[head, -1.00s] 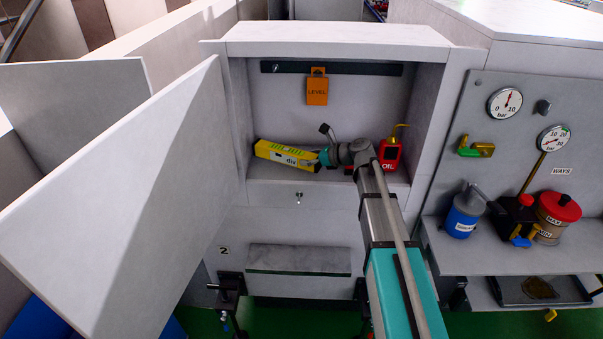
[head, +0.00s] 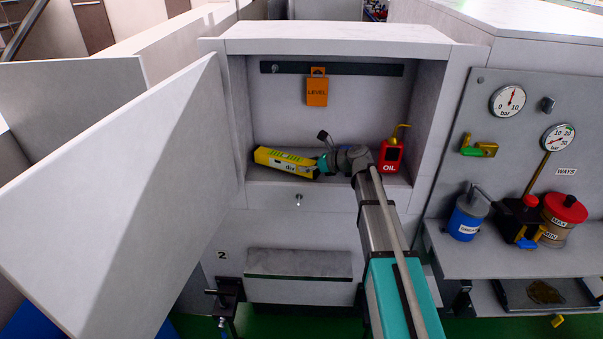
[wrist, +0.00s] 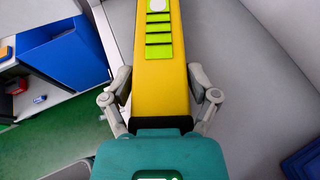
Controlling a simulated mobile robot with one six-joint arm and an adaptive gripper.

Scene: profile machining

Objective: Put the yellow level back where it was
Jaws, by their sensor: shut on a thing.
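The yellow level (head: 284,161) is inside the open cabinet, low at the left of the shelf. In the head view it lies nearly level, tilted slightly down to the right. My gripper (head: 322,163) holds its right end from the right. In the wrist view my gripper (wrist: 160,100) has its fingers on both sides of the yellow level (wrist: 160,75), whose green vial marks face the camera. An orange LEVEL tag (head: 317,91) hangs on the dark rail on the cabinet's back wall. I cannot tell whether the level touches the shelf.
The red oil can (head: 391,157) stands on the shelf right of my wrist. The open door (head: 130,195) stands to the left. A drawer front with a small knob (head: 298,199) is below the shelf. Gauges (head: 509,101) and pots are at the right.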

